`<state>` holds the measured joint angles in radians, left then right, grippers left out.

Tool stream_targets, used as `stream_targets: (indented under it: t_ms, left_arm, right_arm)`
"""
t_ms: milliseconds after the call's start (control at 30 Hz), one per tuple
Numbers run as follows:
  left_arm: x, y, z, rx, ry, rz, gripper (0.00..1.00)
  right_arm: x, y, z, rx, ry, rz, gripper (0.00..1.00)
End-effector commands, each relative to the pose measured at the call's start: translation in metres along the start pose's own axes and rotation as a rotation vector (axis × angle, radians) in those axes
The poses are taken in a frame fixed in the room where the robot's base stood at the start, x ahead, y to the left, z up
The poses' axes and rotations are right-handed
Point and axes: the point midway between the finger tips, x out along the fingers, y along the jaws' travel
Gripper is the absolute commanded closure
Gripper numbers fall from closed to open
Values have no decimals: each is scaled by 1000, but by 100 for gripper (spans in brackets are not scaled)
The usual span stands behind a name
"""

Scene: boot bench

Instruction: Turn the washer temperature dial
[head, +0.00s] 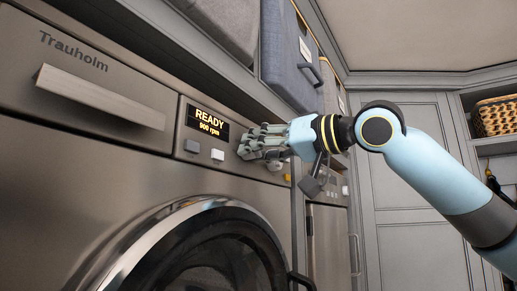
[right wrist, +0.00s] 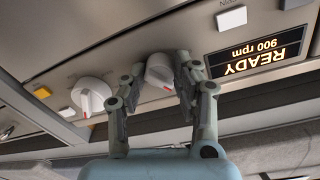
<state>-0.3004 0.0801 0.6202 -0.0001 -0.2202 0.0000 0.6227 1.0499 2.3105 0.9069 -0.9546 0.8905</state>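The grey washer front has a lit display (head: 209,122) reading READY, 900 rpm; it appears upside down in the right wrist view (right wrist: 258,52). Two pale round dials sit in a row beside the display. The nearer dial (right wrist: 159,72) lies between the fingertips of my right gripper (right wrist: 162,66), which close in against both its sides. In the head view the fingers (head: 246,142) hide this dial. The other dial (right wrist: 92,95) stands free, farther from the display. No label shows which one sets temperature. My left gripper is not in view.
A white button (head: 217,155) and a grey one (head: 192,146) sit under the display. The drawer handle (head: 100,95) juts out at left, and the round door (head: 200,240) is below. Fabric bins (head: 287,60) stand on the shelf above.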

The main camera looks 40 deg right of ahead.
Motion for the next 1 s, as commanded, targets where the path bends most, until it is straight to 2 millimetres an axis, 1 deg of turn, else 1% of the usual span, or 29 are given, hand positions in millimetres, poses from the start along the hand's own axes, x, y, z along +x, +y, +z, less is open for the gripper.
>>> stream_targets:
  t_ms: [33, 200, 400, 567, 767, 1000]
  left_arm:
    - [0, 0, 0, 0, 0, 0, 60]
    - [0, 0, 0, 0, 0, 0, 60]
    - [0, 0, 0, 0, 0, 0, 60]
    - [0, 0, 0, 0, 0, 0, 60]
    - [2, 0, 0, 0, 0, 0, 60]
    - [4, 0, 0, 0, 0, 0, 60]
  right_arm:
    - [0, 0, 0, 0, 0, 0, 79]
    - [0, 0, 0, 0, 0, 0, 100]
    - [0, 0, 0, 10, 0, 0, 100]
    - [0, 0, -1, 57, -1, 1, 100]
    - [0, 1, -1, 183, -6, 4, 100]
    - [0, 1, -2, 400, -15, 8, 100]
